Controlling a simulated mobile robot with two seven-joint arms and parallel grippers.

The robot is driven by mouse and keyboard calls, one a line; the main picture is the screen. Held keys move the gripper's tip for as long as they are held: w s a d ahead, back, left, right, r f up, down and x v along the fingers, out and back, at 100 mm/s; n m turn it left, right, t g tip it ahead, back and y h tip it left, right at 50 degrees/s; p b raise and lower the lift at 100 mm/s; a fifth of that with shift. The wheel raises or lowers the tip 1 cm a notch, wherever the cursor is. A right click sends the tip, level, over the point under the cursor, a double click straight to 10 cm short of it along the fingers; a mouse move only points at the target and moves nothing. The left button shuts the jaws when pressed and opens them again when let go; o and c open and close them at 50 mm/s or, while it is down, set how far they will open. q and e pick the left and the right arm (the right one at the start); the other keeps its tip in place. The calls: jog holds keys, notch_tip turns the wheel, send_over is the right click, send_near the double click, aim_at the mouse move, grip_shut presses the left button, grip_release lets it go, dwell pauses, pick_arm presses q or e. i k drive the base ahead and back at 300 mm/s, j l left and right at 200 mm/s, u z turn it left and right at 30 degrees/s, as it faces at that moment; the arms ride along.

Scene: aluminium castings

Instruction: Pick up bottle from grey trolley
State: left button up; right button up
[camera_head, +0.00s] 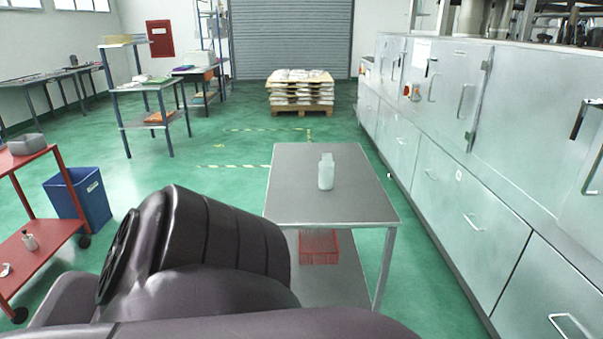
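The rest of the trolley top is bare. My dark arm fills the lower left and bottom of the head view and hides the trolley's near left corner and part of its lower shelf. Neither of my grippers shows in this view. The bottle stands free, with nothing touching it but the trolley top.
A red crate (319,247) sits on the trolley's lower shelf. Metal cabinets (450,130) line the right side. A red trolley (38,245) and a blue bin (80,198) stand left. A loaded pallet (300,92) stands behind. Green floor is clear around the grey trolley's far side.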

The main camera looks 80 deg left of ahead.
aim_at(326, 167)
jog(key=u, duration=2.3)
jog(key=i, duration=0.4)
jog(key=l+z, duration=0.05)
